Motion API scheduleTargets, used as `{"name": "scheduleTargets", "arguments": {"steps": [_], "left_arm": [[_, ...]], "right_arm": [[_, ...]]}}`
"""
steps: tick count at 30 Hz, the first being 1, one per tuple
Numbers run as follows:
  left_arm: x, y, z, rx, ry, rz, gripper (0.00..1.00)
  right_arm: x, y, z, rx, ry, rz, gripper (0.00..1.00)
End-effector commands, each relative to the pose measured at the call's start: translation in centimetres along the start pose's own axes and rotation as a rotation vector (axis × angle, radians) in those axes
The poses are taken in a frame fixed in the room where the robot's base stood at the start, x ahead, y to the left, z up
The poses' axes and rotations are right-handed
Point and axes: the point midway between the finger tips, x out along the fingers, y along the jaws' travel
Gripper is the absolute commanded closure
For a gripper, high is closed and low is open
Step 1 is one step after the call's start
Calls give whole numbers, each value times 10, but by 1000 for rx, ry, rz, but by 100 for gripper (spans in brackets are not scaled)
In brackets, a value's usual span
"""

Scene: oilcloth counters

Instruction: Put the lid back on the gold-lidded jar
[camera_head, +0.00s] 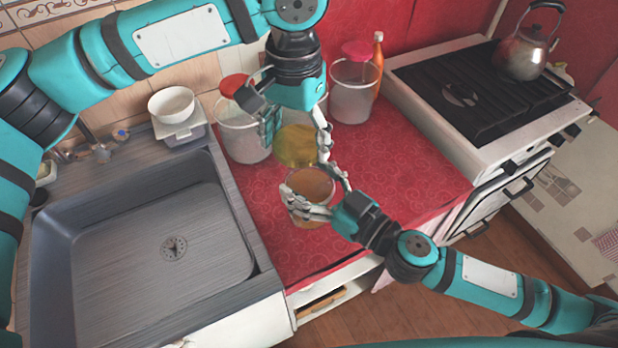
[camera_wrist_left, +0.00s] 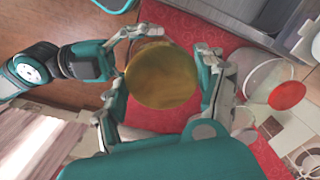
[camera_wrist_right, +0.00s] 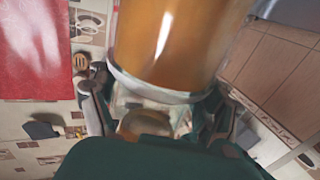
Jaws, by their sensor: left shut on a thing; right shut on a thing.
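The gold lid (camera_head: 296,147) is held flat between the fingers of my left gripper (camera_head: 297,138), above and slightly behind the open jar. It fills the middle of the left wrist view (camera_wrist_left: 162,76) and hides most of the jar there. The jar (camera_head: 310,188), with amber-brown contents, is gripped by my right gripper (camera_head: 307,194) from the front right. The right wrist view shows its amber side (camera_wrist_right: 175,40) close up, between the fingers. The lid and jar appear apart. Whether the jar touches the counter is unclear.
A clear jar with a red lid (camera_head: 234,85) stands left of my left gripper. Another jar (camera_head: 351,103) and an orange bottle (camera_head: 378,60) stand behind. The sink (camera_head: 150,250) is left, the stove (camera_head: 480,90) right. Red counter (camera_head: 400,160) right of the jar is clear.

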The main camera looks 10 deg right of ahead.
Motion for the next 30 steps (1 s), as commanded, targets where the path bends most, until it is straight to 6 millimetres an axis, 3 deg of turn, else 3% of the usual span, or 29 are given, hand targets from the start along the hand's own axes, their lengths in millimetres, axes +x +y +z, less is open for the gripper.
{"name": "scheduleTargets", "arguments": {"steps": [5, 17, 30], "left_arm": [[-11, 15, -9, 42, 0, -1, 42], [-12, 16, -10, 47, -1, 1, 42], [20, 16, -9, 46, -1, 0, 42]], "right_arm": [[0, 0, -3, -2, 6, -1, 80], [0, 0, -3, -2, 6, -1, 80], [0, 0, -3, -2, 6, -1, 80]]}}
